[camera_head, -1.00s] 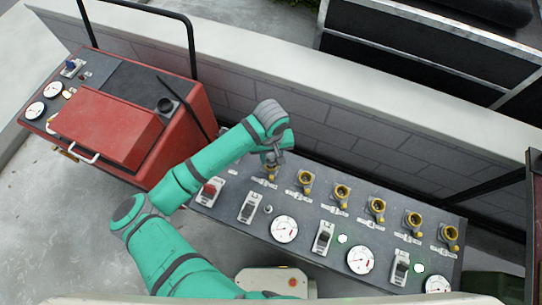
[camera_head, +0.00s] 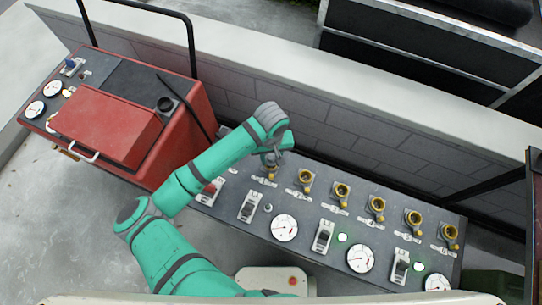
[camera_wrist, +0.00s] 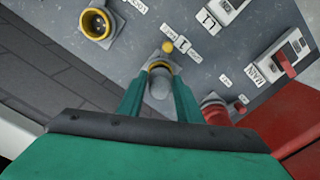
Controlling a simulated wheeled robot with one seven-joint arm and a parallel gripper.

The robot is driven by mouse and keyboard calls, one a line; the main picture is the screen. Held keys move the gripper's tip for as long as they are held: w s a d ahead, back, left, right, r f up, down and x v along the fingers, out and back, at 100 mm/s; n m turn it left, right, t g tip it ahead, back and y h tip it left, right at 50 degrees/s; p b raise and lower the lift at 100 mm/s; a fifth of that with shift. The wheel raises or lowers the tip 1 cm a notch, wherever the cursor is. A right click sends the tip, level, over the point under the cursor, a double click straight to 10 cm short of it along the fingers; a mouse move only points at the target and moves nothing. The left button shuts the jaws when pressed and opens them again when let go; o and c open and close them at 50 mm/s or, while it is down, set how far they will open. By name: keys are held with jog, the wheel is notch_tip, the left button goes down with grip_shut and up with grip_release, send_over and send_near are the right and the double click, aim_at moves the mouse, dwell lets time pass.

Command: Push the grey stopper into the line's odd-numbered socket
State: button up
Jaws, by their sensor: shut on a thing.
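The grey stopper (camera_wrist: 159,86) is between the two green fingers of my gripper (camera_wrist: 161,78) in the wrist view. My gripper is shut on it. A brass-yellow socket rim (camera_wrist: 161,66) shows right at the stopper's far end; I cannot tell how deep the stopper sits in it. In the head view my gripper (camera_head: 271,158) is over the leftmost socket (camera_head: 270,172) of the row and hides the stopper. More brass sockets, such as the second one (camera_head: 305,182), run to the right along the grey panel (camera_head: 300,207).
Switches (camera_head: 250,206) and white gauges (camera_head: 285,227) stand on the panel in front of the sockets. A red machine (camera_head: 125,120) stands to the left.

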aim_at(271, 157)
jog(key=shift+f, duration=0.9)
jog(key=o, duration=1.1)
jog(key=shift+o, duration=0.8)
jog(key=shift+o, duration=0.8)
jog(key=shift+r, duration=0.1)
jog(key=shift+r, duration=2.4)
